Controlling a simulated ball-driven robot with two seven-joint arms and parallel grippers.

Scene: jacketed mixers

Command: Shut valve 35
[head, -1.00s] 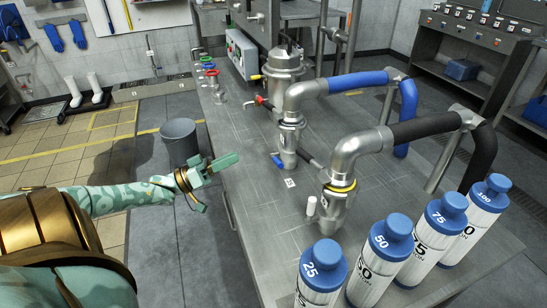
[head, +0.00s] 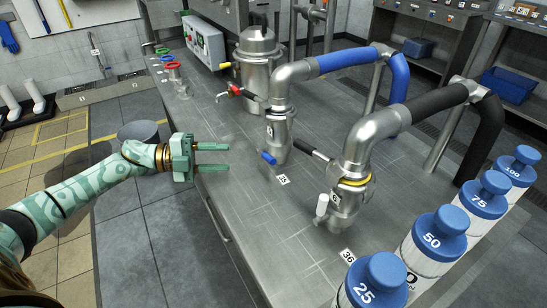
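The label reading 35 (head: 283,180) lies on the steel bench at the foot of a steel pipe fitting (head: 279,132). A short blue handle (head: 268,157) sticks out low on this fitting, towards the left. A red-tipped lever (head: 229,93) sits higher on the same pipe, and a black handle (head: 308,147) reaches off to its right. My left gripper (head: 212,157) is left of the blue handle, near the bench's left edge, with a clear gap to it. Its two fingers are apart, pointing right, with nothing between them. My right gripper is out of view.
A second fitting (head: 347,198) with a white handle (head: 322,205) stands nearer, by a label 36 (head: 347,254). Blue-capped bottles (head: 437,240) line the right front. Coloured valve knobs (head: 167,58) and a control box (head: 203,42) stand at the back left. The bench front is clear.

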